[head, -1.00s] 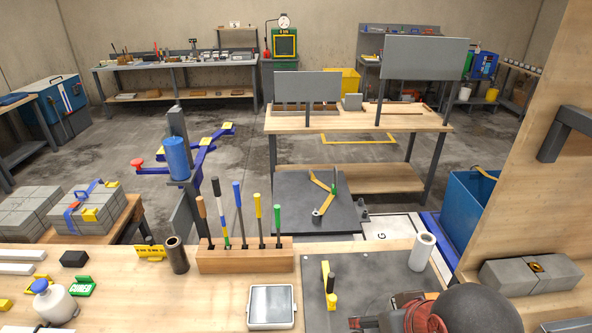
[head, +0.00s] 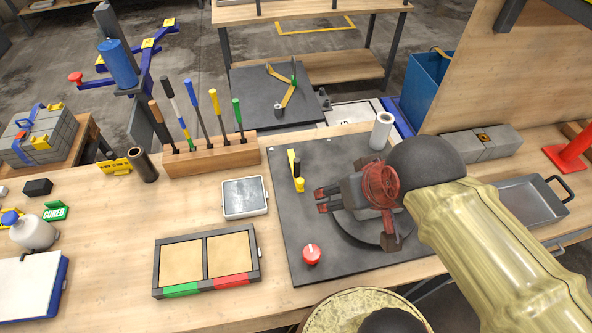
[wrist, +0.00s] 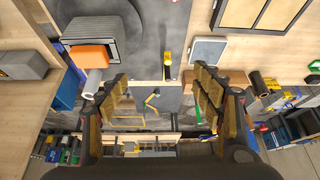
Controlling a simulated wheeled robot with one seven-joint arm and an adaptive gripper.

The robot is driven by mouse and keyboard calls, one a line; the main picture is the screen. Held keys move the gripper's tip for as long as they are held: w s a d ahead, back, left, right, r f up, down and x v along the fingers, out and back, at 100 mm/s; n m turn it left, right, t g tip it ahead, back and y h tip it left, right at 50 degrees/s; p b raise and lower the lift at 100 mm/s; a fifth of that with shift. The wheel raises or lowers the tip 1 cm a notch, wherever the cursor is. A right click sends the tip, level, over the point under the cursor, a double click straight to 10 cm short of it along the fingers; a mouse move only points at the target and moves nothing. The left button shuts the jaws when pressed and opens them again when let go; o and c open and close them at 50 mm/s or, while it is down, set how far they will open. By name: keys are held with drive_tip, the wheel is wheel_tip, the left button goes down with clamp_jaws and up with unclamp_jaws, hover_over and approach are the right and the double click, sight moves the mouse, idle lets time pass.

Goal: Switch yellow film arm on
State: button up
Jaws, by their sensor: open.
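A small yellow arm (head: 297,170) with a dark upright piece stands on the dark plate (head: 295,235) on the bench; it also shows in the wrist view (wrist: 167,67). A longer yellow arm (head: 287,95) with a green part lies on a dark board behind the bench. I cannot tell which is the film arm, or its on or off position. My gripper (head: 322,200) is above the dark plate, just right of the small yellow arm in the head view. In the wrist view its fingers (wrist: 160,88) are apart with nothing held between them.
A red knob (head: 311,253) sits at the plate's front left, and a white roll (head: 381,131) at its back right. A wooden rack of tools (head: 210,154), a grey-topped tray (head: 245,197) and a two-part box (head: 207,262) stand left. A metal pan (head: 532,203) is right.

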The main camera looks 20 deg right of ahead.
drive_tip(key=shift+a, duration=0.3)
drive_tip(key=shift+c, duration=1.2)
drive_tip(key=w+a+f+n+g, duration=0.1)
drive_tip(key=w+a+f, duration=0.1)
drive_tip(key=w+a+f+n+g+p, duration=0.1)
drive_tip(key=w+a+f+g, duration=0.1)
drive_tip(key=a+f, duration=0.1)
drive_tip(key=shift+f+n, duration=0.1)
drive_tip(key=shift+n, duration=0.2)
drive_tip(key=c, duration=0.7)
drive_tip(key=w+a+f+n+g+h, duration=0.1)
drive_tip(key=w+a+f+n, duration=0.1)
drive_tip(key=w+f, duration=0.1)
drive_tip(key=w+a+f+n+g+p, duration=0.1)
drive_tip(key=w+a+f+n, duration=0.2)
drive_tip(key=w, duration=0.1)
drive_tip(key=w+a+f+n+g+h+p, duration=0.1)
drive_tip(key=w+a+f+n, duration=0.2)
drive_tip(key=w, duration=0.1)
drive_tip(key=shift+f+h, duration=0.2)
drive_tip(key=shift+h, duration=0.1)
clamp_jaws()
drive_tip(key=w+a+n+h, duration=0.1)
drive_tip(key=w+n, duration=0.6)
drive_tip(key=n, duration=0.1)
drive_tip(key=shift+w+a+f+n+t, duration=0.2)
drive_tip(key=shift+w+f+n+t, duration=0.1)
drive_tip(key=shift+f+t, duration=0.15)
drive_tip(key=shift+h, duration=0.3)
